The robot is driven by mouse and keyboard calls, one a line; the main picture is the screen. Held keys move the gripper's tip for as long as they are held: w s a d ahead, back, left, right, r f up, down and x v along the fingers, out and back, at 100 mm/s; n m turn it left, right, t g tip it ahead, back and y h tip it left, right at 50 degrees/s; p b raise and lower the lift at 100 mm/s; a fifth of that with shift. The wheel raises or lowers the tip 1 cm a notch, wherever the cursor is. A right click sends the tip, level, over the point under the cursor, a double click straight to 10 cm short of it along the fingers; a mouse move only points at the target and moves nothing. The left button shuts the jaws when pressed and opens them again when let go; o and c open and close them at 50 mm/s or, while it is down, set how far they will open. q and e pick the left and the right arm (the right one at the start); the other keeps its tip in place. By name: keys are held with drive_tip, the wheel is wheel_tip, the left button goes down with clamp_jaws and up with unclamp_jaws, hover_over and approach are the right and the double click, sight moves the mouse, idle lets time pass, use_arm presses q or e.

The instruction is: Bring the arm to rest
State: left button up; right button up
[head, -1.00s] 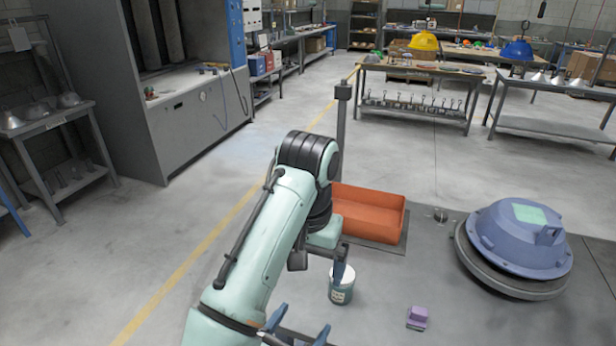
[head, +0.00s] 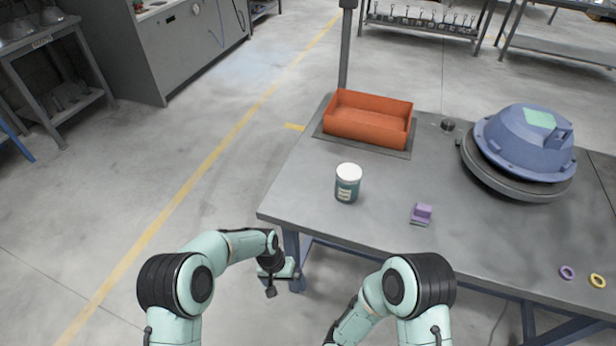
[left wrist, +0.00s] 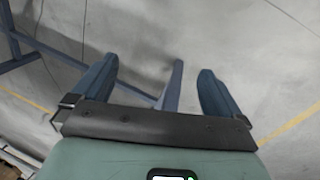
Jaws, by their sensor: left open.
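My left arm comes in at the bottom left of the head view, bent at the elbow, with its forearm running right. My left gripper (head: 291,279) hangs low beside the table's near left corner, off the tabletop. The left wrist view shows its two blue fingers (left wrist: 156,85) wide apart, with nothing between them but floor and a blue table leg (left wrist: 171,88) beyond. My right arm (head: 385,300) is bent at the bottom right of the head view. Its gripper is outside the frame.
The grey table (head: 300,190) holds an orange bin (head: 367,120), a white-lidded pot (head: 348,184), a purple block (head: 422,213), a blue housing (head: 525,142) on a round base, and purple (head: 567,272) and yellow (head: 597,281) rings. Open floor lies left of the table.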

drive_tip(key=s+a+f+m+y+b, duration=0.2)
drive_tip(key=s+a+f+m+y, duration=0.15)
drive_tip(key=m, duration=0.35)
use_arm(q)
drive_tip(key=s+a+f+n+h+b, duration=0.1)
drive_tip(key=s+a+f+n, duration=0.15)
drive_tip(key=s+f, duration=0.7)
drive_tip(key=s+a+f+n, duration=0.25)
drive_tip(key=s+f, duration=0.45)
drive_tip(key=s, duration=1.3)
use_arm(e)
drive_tip(key=w+d+f+m+t+y, duration=0.1)
drive_tip(key=d+f+m+t+y, duration=0.35)
drive_tip(key=m, duration=0.85)
use_arm(q)
wheel_tip(320, 180, up, 12)
drive_tip(key=w+p, duration=0.1)
drive_tip(key=p, duration=1)
drive_tip(key=shift+w+a+f+n, duration=0.15)
drive_tip(key=shift+w+a+n, duration=0.15)
drive_tip(key=shift+w, duration=0.05)
use_arm(e)
wheel_tip(320, 180, up, 10)
drive_tip(key=w+g+h, duration=0.1)
drive_tip(key=h, duration=0.1)
drive_tip(key=shift+w, duration=0.15)
